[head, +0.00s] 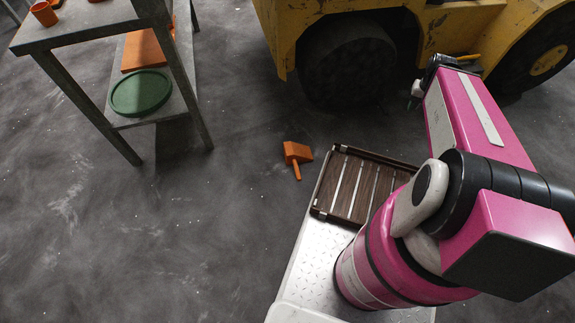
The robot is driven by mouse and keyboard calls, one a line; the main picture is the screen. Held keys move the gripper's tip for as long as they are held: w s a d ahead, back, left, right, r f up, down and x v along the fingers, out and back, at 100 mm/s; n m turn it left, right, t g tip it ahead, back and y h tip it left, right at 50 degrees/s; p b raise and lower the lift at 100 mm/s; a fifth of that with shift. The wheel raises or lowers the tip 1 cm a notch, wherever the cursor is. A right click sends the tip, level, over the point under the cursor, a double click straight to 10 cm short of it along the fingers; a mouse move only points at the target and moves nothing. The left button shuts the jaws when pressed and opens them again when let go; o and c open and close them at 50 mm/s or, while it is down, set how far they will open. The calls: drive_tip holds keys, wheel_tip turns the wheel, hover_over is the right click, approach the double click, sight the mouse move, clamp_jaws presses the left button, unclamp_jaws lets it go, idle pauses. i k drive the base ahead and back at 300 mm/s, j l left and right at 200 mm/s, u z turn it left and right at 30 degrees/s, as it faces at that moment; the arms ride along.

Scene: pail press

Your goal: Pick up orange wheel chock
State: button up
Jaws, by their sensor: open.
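The orange wheel chock (297,153) lies on the dark floor near the middle of the head view. It is a small block with a short handle-like part pointing toward me. My gripper (416,98) is at the end of my pink arm, up and to the right of the chock, in front of the yellow vehicle. It is open, small in the picture and partly hidden by the wrist. It is well apart from the chock and I see nothing held in it.
A slatted wooden tray (318,208) sits on my base, just right of the chock. A yellow vehicle (283,40) with a dark wheel (350,62) stands behind. A grey metal table (85,27) at upper left holds an orange cup (44,14); a green round lid (140,93) lies on its lower shelf. Floor at left is clear.

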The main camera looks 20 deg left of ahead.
sight(295, 153)
drive_tip(key=k+u, duration=0.2)
drive_tip(key=u, duration=1.3)
drive_tip(key=i+l+u, duration=0.1)
drive_tip(key=l+u, duration=0.25)
drive_tip(key=l, duration=0.35)
drive_tip(key=l+u, duration=0.3)
drive_tip(key=l, duration=0.4)
drive_tip(key=j+z, duration=0.5)
drive_tip(key=j, duration=0.3)
drive_tip(key=j+z, duration=0.5)
drive_tip(key=j, duration=0.35)
drive_tip(key=l+u, duration=0.3)
drive_tip(key=l, duration=0.25)
drive_tip(key=k+l+u, duration=0.15)
drive_tip(key=l+u, duration=0.15)
drive_tip(key=l, duration=0.2)
